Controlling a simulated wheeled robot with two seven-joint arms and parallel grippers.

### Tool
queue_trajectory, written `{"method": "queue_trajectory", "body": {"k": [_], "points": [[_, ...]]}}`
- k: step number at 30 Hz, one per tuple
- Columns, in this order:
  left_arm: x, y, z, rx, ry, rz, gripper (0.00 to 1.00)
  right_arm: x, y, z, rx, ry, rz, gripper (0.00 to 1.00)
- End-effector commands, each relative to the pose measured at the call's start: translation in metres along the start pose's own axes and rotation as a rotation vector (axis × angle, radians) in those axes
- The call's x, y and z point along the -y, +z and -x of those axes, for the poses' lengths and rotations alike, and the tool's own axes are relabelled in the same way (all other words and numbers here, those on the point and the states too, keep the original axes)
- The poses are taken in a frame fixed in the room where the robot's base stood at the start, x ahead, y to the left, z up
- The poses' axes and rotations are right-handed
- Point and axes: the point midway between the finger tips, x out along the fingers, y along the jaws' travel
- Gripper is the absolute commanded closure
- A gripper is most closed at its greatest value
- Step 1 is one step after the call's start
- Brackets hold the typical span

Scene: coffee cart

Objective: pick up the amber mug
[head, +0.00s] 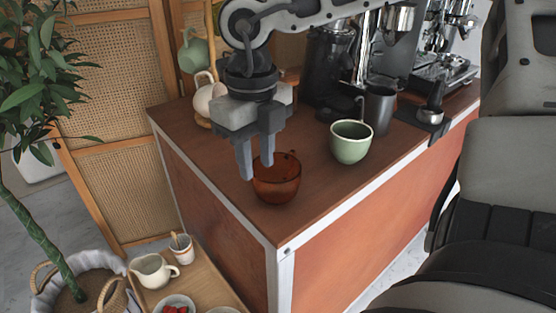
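The amber mug (279,187) is a see-through brown-orange cup standing upright on the wooden counter top (330,182), near its front left corner. My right gripper (257,172) comes down from above at the mug's left side. Its two fingers point down and stand apart. One finger is just left of the mug; the other overlaps the mug's rim on the left. I cannot tell whether either finger touches the mug or whether its wall lies between them. My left gripper is not in view.
A green cup (351,143) stands right of the mug, with a dark metal pitcher (380,108) behind it. A black grinder (333,70) and an espresso machine (440,60) fill the back. The counter's front edge is close to the mug.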

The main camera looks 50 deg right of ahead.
Motion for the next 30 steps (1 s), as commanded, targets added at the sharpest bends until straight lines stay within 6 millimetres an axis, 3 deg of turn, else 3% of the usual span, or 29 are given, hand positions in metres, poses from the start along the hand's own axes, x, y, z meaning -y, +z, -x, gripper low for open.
{"method": "queue_trajectory", "body": {"k": [5,13,22,23,26,30], "points": [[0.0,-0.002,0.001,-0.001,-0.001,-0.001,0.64,0.002,0.002,-0.012,-0.003,0.001,-0.001,0.7],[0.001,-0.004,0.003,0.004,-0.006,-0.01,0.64,0.007,0.008,-0.05,-0.004,0.001,0.0,0.7],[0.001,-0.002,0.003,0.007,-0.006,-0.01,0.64,0.007,0.008,-0.056,0.0,0.001,0.0,0.7],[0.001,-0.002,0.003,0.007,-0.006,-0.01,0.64,0.007,0.008,-0.056,0.0,0.001,0.0,0.73],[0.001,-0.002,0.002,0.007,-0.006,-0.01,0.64,0.007,0.008,-0.056,0.0,0.001,0.0,1.0],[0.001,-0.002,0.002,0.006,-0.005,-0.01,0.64,0.007,0.008,-0.055,0.001,0.001,0.001,1.0]]}}
